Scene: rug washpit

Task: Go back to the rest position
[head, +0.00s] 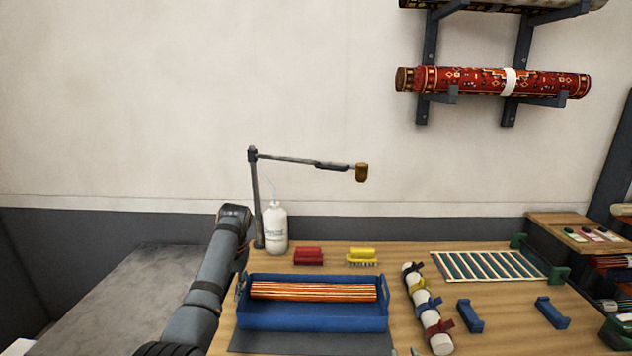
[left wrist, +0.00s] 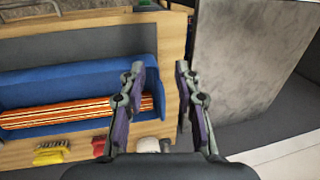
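My left arm reaches in from the left in the head view and bends beside the blue tray (head: 313,319). Two small grey tips at the bottom edge of the head view appear to be my right gripper (head: 404,352). They stand apart with nothing seen between them; the rest is out of frame.
The tray holds a striped bundle (head: 313,292). A white bottle (head: 275,229), a lamp arm (head: 300,161), a red brush (head: 308,256) and a yellow brush (head: 361,256) stand behind it. A strapped white roll (head: 429,310) and blue blocks (head: 470,316) lie to the right.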

